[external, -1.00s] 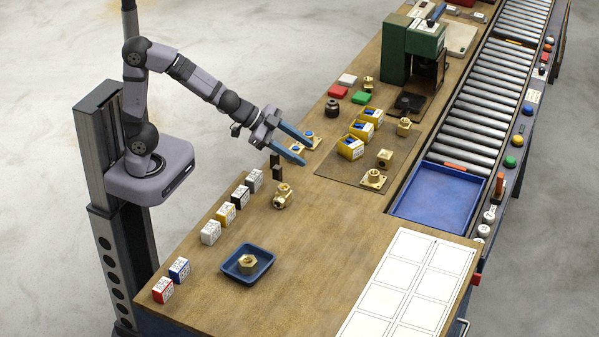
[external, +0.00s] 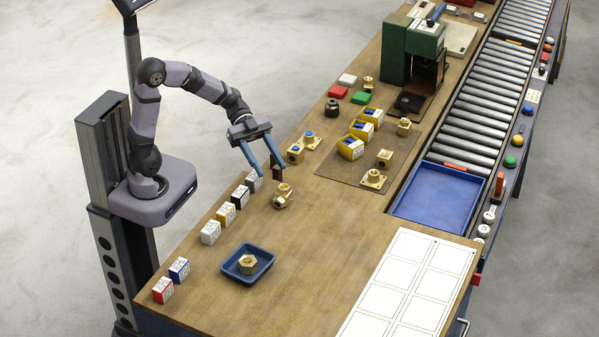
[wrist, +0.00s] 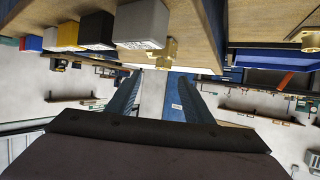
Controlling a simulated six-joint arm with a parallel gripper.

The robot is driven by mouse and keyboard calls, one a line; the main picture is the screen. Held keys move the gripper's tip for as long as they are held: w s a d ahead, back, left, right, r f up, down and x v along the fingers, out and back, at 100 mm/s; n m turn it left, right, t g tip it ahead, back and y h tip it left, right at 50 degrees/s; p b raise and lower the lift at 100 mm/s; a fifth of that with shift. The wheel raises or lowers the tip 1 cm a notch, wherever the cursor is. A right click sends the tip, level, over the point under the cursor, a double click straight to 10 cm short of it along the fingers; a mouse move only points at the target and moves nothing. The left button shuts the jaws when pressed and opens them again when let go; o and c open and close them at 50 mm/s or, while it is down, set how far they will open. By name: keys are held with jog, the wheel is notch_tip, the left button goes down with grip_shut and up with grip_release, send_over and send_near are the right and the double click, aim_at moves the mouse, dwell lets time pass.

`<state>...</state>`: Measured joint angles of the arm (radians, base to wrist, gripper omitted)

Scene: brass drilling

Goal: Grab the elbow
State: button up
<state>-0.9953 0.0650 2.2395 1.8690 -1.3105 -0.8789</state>
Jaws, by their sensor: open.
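Several brass fittings lie on the wooden bench, and I cannot tell for sure which is the elbow. A bent brass fitting (external: 282,196) stands alone on the bench near the row of small boxes. A brass block fitting with a blue port (external: 295,153) sits farther back. My gripper (external: 270,170) is open and empty, its blue fingers pointing down above the bench edge, behind and left of the lone bent fitting. In the wrist view a brass piece (wrist: 162,52) shows just beyond my open fingers (wrist: 157,80), partly hidden by a white box.
Small boxes, including a white box (external: 254,180) and a black box (external: 240,196), line the bench's left edge. A blue tray (external: 235,271) holds a brass nut.

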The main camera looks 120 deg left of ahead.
aim_at(283, 186)
jog(key=shift+a+x, duration=0.1)
jog(key=shift+x, duration=1.7)
jog(key=shift+a+x, duration=0.15)
jog(key=shift+x, duration=1.65)
jog(key=shift+w, duration=0.15)
grip_shut()
